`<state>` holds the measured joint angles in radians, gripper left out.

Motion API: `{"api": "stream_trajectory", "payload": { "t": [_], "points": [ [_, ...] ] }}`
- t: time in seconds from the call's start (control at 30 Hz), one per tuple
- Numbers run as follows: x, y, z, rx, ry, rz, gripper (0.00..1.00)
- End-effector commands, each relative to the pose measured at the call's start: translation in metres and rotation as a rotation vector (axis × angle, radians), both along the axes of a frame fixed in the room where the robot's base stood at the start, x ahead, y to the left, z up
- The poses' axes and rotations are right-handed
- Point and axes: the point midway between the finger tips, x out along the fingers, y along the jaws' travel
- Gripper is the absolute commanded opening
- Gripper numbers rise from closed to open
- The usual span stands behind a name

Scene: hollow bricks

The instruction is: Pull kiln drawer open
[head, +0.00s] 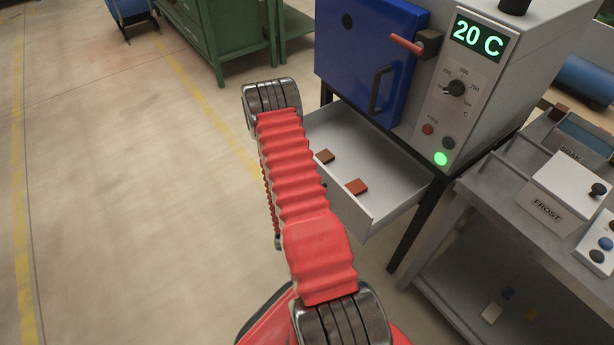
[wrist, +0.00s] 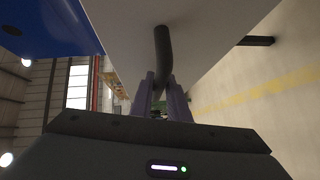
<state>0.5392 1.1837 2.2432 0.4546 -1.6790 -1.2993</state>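The kiln drawer (head: 383,205) is a light grey open tray below the blue kiln door, pulled well out in the head view. A brown piece (head: 325,156) and a reddish brick (head: 357,187) lie in it. In the wrist view the drawer's front panel (wrist: 203,30) fills the upper middle, with a dark curved handle (wrist: 162,50) on it. My gripper (wrist: 161,83) has its two fingers on either side of the handle, closed on it. In the head view my red arm hides the gripper and the handle.
The kiln's blue door (head: 365,50) is shut above the drawer, and its panel reads 20 C. A grey bench (head: 500,200) with a FROST box stands close on the right. Green cabinets (head: 225,30) stand at the back. The floor on the left is clear.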

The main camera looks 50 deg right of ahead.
Motion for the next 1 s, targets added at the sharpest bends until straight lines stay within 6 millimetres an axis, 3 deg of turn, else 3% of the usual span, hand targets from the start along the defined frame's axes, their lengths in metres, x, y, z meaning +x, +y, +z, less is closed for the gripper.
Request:
{"api": "stream_trajectory", "payload": {
  "t": [0.53,1.0],
  "points": [
    [-0.005,0.006,0.0,0.001,0.002,-0.002,0.2],
    [-0.043,0.064,0.01,0.001,0.006,-0.001,0.2]
  ]
}}
